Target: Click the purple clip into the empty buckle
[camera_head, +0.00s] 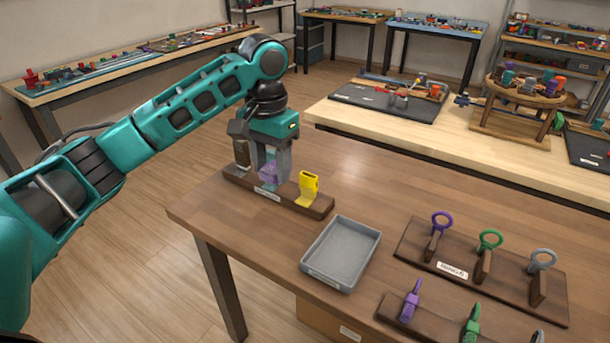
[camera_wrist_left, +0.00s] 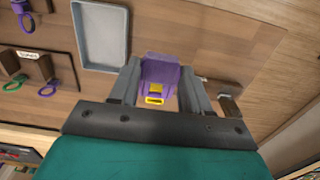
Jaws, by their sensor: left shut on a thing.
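My left gripper (camera_head: 270,165) is shut on a purple piece (camera_head: 267,173), low over the left part of a dark wooden board. In the left wrist view the purple piece (camera_wrist_left: 160,72) sits between the two grey fingers (camera_wrist_left: 158,88). A yellow part (camera_wrist_left: 155,98) shows at its near end; I cannot tell whether it belongs to the piece. I cannot tell whether the piece touches the board. A yellow buckle (camera_head: 309,184) stands upright on the board, right of the gripper. A purple hook-shaped item (camera_head: 411,300) stands on the front rack. My right gripper is not in view.
A grey tray (camera_head: 341,253) lies right of the board. A rack (camera_head: 440,267) holds purple, green and grey rings. The front rack (camera_head: 393,312) also holds a green item (camera_head: 471,325).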

